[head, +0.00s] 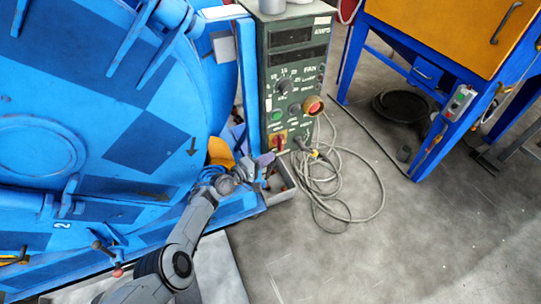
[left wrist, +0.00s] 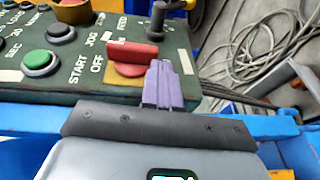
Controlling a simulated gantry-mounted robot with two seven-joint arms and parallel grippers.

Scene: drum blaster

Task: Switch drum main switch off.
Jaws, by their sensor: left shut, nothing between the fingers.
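The green control panel (head: 266,95) of the drum blaster stands right of the big blue drum. The main switch (head: 278,141) is a red knob on a yellow plate at the panel's lower left. In the left wrist view the red main switch (left wrist: 134,53) lies beside the lettering "OFF". My left gripper (head: 268,159) is just below and left of the switch. Its purple fingers (left wrist: 163,75) are shut and empty, with their tips close by the knob's right edge. I cannot tell whether they touch it. My right gripper is not in view.
A green start button (left wrist: 40,62) and a red emergency button (head: 313,105) sit on the same panel. Coiled cables (head: 340,185) lie on the floor to the right. The blue drum (head: 90,100) fills the left. A blue and orange cabinet (head: 440,35) stands at the back right.

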